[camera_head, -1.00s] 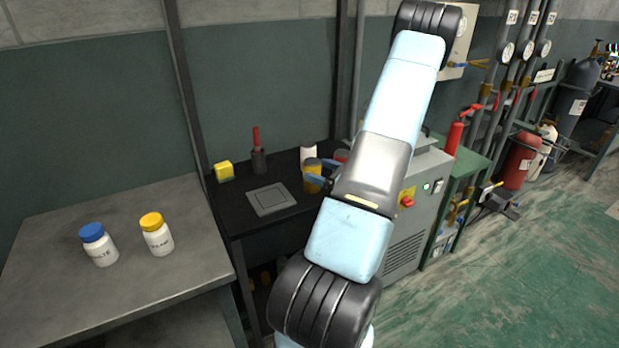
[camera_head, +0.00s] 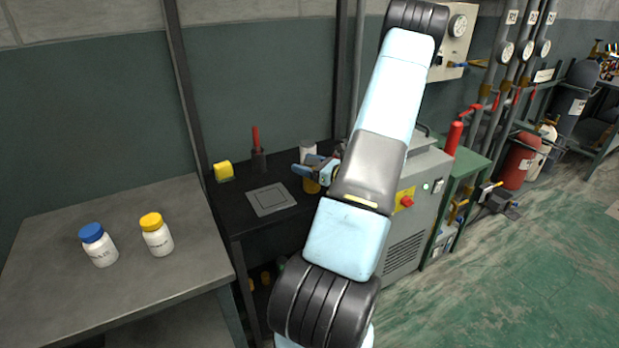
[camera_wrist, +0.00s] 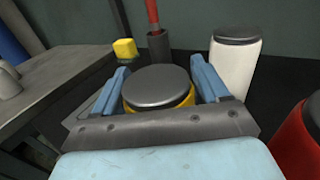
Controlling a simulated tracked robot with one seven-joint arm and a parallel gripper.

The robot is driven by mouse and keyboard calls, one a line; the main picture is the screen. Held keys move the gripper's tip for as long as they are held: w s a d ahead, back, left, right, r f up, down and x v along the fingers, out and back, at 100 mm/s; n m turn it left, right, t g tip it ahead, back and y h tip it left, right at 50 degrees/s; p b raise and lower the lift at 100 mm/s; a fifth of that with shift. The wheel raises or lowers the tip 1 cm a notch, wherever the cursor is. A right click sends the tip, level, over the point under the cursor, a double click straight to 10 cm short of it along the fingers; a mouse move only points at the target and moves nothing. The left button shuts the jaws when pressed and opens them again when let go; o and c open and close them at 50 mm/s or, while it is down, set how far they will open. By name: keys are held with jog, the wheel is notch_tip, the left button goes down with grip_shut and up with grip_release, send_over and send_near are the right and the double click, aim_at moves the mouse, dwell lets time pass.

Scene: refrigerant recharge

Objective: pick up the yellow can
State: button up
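The yellow can (camera_head: 311,187) stands on the black bench, partly hidden by my gripper (camera_head: 308,168) in the head view. In the wrist view the yellow can (camera_wrist: 158,88) shows its dark lid and a yellow rim. My gripper (camera_wrist: 160,80) is open, with one blue finger on each side of the can's top. I cannot tell how far down the fingers reach or whether they touch it.
A white can (camera_wrist: 235,62) and a red can (camera_wrist: 303,140) stand close on the right. A yellow block (camera_head: 224,170) and a red-handled tool in a holder (camera_head: 258,160) are behind. A flat square plate (camera_head: 271,199) lies left of the can.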

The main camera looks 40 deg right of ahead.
jog(key=c, duration=0.9)
jog(key=shift+r, duration=0.1)
